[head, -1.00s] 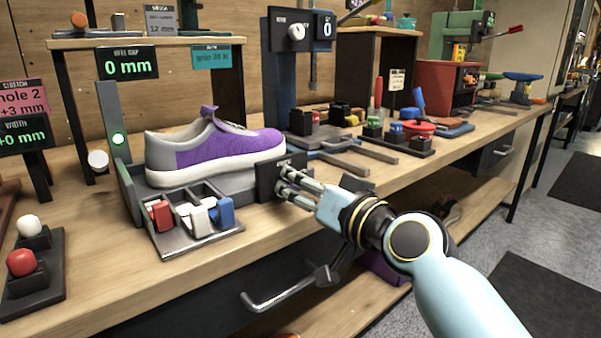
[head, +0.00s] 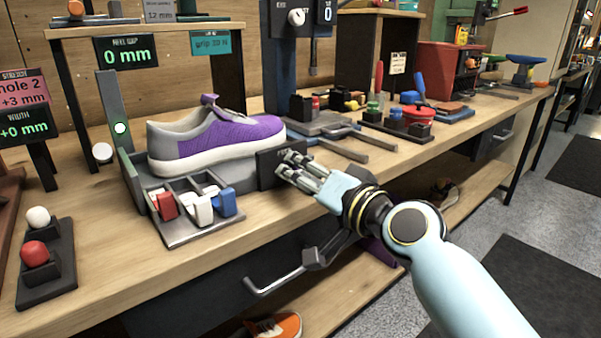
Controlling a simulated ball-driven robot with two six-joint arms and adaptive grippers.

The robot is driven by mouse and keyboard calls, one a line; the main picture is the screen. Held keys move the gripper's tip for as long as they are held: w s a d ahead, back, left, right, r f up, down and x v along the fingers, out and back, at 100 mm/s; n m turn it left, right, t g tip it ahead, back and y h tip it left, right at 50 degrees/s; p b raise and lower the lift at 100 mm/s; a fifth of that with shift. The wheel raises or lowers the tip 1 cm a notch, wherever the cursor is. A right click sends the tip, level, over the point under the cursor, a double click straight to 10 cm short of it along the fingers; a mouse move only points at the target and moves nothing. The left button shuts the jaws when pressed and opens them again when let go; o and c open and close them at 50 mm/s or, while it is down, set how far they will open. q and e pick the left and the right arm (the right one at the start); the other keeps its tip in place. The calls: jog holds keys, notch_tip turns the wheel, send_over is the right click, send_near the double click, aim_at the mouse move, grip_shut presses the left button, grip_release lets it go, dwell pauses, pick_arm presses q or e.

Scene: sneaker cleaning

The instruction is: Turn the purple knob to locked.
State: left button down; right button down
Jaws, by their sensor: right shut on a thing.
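My right gripper (head: 287,169) is at the small black panel (head: 266,168) on the right end of the shoe stand. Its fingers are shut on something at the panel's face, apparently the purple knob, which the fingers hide. I cannot read the panel's label or the knob's setting. A grey and purple sneaker (head: 225,138) with a white sole rests on the stand, left of the gripper. My left gripper is not in view.
A tray (head: 178,240) with red, white and blue pieces sits in front of the sneaker. A dark block with white and red knobs (head: 34,252) is at left. Tools and the red pot (head: 418,114) stand at right. A drawer handle (head: 272,284) juts out below.

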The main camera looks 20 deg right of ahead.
jog(key=c, duration=1)
grip_release()
jog(key=v, duration=1.2)
jog(key=shift+r, duration=0.1)
